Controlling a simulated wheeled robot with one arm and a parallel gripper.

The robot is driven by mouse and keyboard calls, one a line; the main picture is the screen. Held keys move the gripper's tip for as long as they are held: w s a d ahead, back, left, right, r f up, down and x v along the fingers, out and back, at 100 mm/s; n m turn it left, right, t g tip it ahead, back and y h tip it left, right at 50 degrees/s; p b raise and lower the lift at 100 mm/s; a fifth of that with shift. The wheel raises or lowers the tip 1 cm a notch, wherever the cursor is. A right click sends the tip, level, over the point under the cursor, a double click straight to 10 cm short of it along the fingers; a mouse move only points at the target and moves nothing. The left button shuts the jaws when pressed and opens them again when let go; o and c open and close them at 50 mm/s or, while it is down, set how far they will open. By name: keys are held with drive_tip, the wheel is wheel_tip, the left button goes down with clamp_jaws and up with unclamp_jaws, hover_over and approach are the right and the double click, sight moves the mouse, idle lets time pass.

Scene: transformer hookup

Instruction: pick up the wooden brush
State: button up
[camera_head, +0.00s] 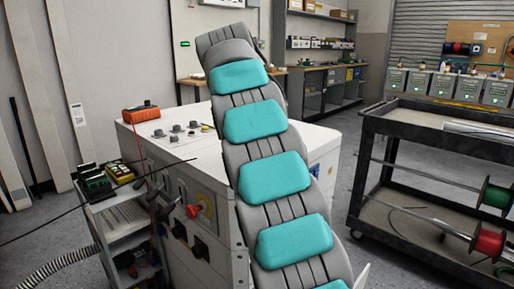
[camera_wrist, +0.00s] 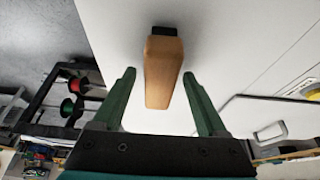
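The wooden brush (camera_wrist: 163,72) shows in the wrist view as a tan wooden block with a dark end at the top of the picture. It appears over a white surface (camera_wrist: 215,35). My gripper (camera_wrist: 159,76) is open, with one green finger on each side of the brush. Gaps show between the brush and both fingers, so it is not gripped. I cannot tell how far the fingertips are above or below it. In the head view neither the brush nor my gripper can be made out; my grey and teal arm blocks the middle.
A white cabinet (camera_head: 205,150) stands under my arm, with an orange device (camera_head: 140,113) and small knobs on its top. A black cart (camera_head: 440,150) with wire spools stands at right. A small shelf cart (camera_head: 125,220) with thin dark rods is at left.

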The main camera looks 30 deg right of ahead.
clamp_jaws()
idle(0.4)
drive_tip(key=shift+r, duration=0.1)
